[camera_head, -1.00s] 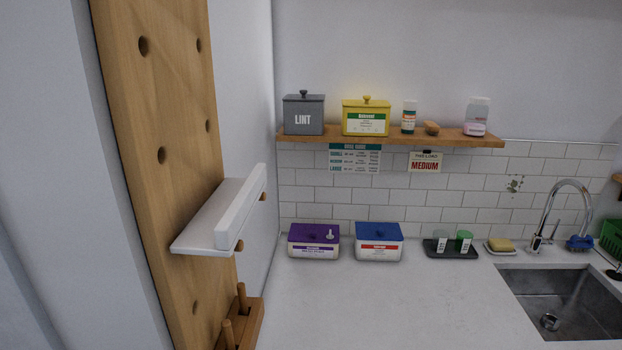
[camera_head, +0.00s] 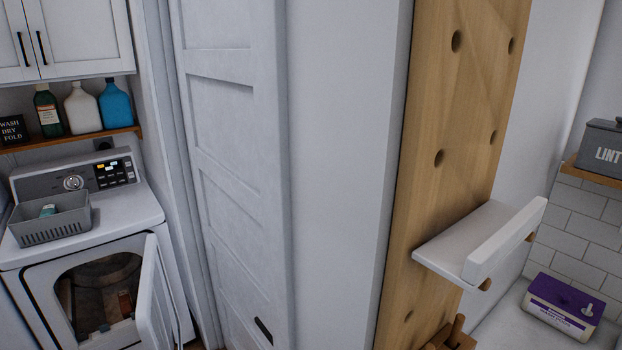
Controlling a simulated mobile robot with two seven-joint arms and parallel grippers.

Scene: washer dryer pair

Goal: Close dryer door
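The dryer (camera_head: 120,212) is a white front-loading machine at the lower left of the head view. Its door (camera_head: 156,300) stands open, swung out toward me on the right side of the opening. The dark drum opening (camera_head: 98,290) shows behind it. The lower part of the door is cut off by the bottom edge of the picture. Neither of my grippers is in view.
A grey basket (camera_head: 50,222) sits on the dryer top. Bottles (camera_head: 82,108) stand on a shelf above. A white panelled door (camera_head: 225,130) and wall lie right of the dryer. A wooden pegboard (camera_head: 455,130) with a white shelf (camera_head: 470,245) stands nearer, at the right.

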